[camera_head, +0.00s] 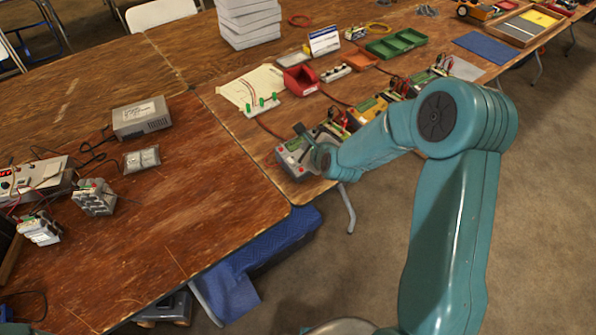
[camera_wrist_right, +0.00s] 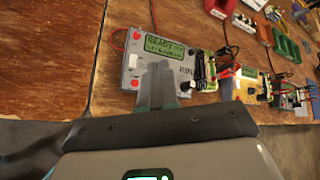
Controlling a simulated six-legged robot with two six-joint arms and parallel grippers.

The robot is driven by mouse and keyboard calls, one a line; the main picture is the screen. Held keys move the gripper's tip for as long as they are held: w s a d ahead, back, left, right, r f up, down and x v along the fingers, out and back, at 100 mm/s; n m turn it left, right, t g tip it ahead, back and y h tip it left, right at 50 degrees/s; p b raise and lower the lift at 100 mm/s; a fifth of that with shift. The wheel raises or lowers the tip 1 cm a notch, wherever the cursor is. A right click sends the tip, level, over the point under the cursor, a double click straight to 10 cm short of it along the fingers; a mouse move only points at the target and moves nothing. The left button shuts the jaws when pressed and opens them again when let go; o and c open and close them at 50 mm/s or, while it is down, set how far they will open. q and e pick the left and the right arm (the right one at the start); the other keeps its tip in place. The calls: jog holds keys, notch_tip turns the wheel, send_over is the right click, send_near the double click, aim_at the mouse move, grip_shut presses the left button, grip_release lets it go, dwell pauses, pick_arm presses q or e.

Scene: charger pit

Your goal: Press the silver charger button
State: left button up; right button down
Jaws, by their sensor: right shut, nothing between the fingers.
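The silver charger (camera_head: 290,158) sits near the front edge of the wooden table. In the right wrist view the charger (camera_wrist_right: 141,60) shows a green screen (camera_wrist_right: 166,48) that reads READY, with a red button (camera_wrist_right: 136,35) above and another red button (camera_wrist_right: 134,84) below on its left side. My right gripper (camera_wrist_right: 157,76) is shut and empty, over the lower middle of the charger's face; I cannot tell whether it touches. The fingers hide part of the panel below the screen. In the head view my right gripper (camera_head: 314,151) is at the charger's right side. My left gripper is not in view.
A yellow charger (camera_head: 367,110) and other wired devices stand to the right. A red bin (camera_head: 300,80) and a paper sheet with green clips (camera_head: 252,88) lie behind. A grey power supply (camera_head: 141,118) and battery packs (camera_head: 94,197) are left.

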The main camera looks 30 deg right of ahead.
jog(key=b, duration=0.6)
send_over(303, 175)
jog(key=shift+s+f, duration=0.1)
jog(key=shift+f, duration=4.3)
jog(key=shift+f+b, duration=0.4)
jog(key=shift+b, duration=0.35)
jog(key=shift+f+b, duration=0.4)
jog(key=shift+b, duration=0.25)
jog(key=shift+r, duration=0.8)
